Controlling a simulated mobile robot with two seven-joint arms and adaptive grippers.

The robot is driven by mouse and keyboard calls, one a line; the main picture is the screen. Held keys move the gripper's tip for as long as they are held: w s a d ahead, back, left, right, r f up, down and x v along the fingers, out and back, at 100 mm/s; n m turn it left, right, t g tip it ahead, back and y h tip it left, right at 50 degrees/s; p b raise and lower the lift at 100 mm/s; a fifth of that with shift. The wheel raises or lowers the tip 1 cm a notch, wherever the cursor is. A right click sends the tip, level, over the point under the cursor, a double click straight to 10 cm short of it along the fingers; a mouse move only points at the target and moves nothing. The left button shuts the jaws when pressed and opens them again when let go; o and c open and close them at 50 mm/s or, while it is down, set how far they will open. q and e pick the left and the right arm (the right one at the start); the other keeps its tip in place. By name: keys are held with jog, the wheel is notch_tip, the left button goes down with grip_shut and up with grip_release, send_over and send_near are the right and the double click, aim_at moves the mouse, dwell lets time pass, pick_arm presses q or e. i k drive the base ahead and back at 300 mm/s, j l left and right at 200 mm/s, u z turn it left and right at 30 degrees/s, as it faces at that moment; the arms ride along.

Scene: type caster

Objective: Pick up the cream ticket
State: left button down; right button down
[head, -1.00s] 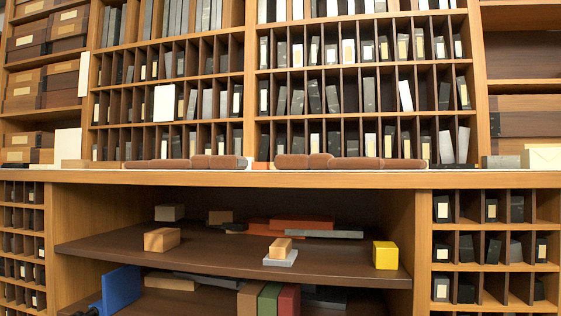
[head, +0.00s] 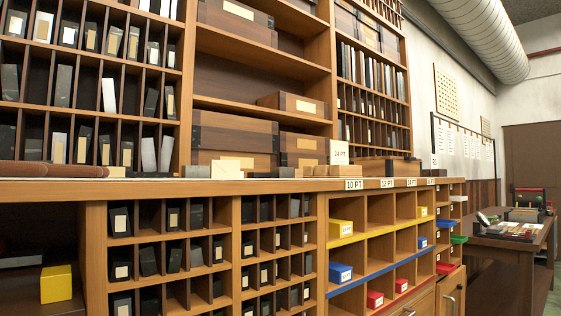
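A cream, envelope-like piece (head: 226,169) stands on the long wooden counter ledge, left of the middle in the head view. I cannot tell for certain whether it is the cream ticket. A cream card marked 24 PT (head: 339,152) stands upright further right on the same ledge. Neither of my grippers is in view.
The counter ledge (head: 120,187) runs across the front of tall shelves with narrow slots. Below are pigeonholes and open bins with yellow, blue and red boxes. A yellow block (head: 56,284) is at lower left. A cluttered table (head: 500,240) stands far right, with floor beside it.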

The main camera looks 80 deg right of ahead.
aim_at(339, 150)
jog(key=z, duration=2.9)
jog(key=l+u, duration=0.15)
jog(key=u, duration=0.65)
jog(key=l+u, duration=0.45)
jog(key=k+l+u, duration=0.2)
jog(key=l+u, duration=0.25)
jog(key=k+l+u, duration=0.1)
jog(key=l, duration=0.25)
jog(key=k+l+u, duration=0.1)
jog(key=k+l, duration=0.15)
jog(key=k+l+u, duration=0.1)
jog(key=l, duration=0.35)
jog(key=k, duration=0.1)
